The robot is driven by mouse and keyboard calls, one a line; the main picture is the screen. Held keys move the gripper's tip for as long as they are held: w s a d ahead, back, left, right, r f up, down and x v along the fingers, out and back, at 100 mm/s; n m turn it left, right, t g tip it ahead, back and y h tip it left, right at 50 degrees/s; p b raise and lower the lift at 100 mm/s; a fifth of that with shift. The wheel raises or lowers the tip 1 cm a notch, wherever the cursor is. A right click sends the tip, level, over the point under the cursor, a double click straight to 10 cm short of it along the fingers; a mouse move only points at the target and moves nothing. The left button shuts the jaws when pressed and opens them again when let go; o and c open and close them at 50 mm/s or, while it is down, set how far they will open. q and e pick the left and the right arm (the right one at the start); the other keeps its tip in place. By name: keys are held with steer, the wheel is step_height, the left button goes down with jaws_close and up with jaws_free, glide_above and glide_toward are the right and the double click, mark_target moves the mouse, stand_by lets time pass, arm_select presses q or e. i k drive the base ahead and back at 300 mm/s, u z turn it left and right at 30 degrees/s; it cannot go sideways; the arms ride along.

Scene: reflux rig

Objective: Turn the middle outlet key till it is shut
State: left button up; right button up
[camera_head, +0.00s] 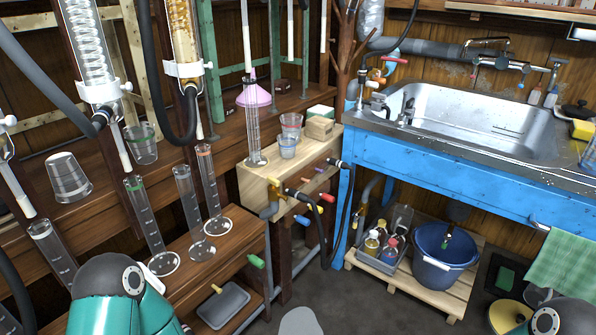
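Several small coloured outlet keys sit on pipework at the front of a pale wooden block (262,190) left of the sink. I see a red key (326,197), a blue key (302,219) and a purple key (320,168). A dark hose runs down close beside them. The keys are small and crowded, so I cannot tell which is the middle one or whether each is open or shut. Teal parts of my arms show at the bottom left and bottom right corners. Neither gripper is in view, and nothing of mine touches the keys.
Measuring cylinders (150,235) stand on the wooden bench at left. A green handle (256,261) sticks out below. The sink (470,115) is on a blue frame at right, with a blue bucket (440,255) on a pallet beneath.

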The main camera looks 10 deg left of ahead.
mark_target(274, 184)
steer(key=k, duration=0.6)
steer(key=z, duration=0.5)
steer(key=i, duration=1.25)
steer(key=u, duration=0.25)
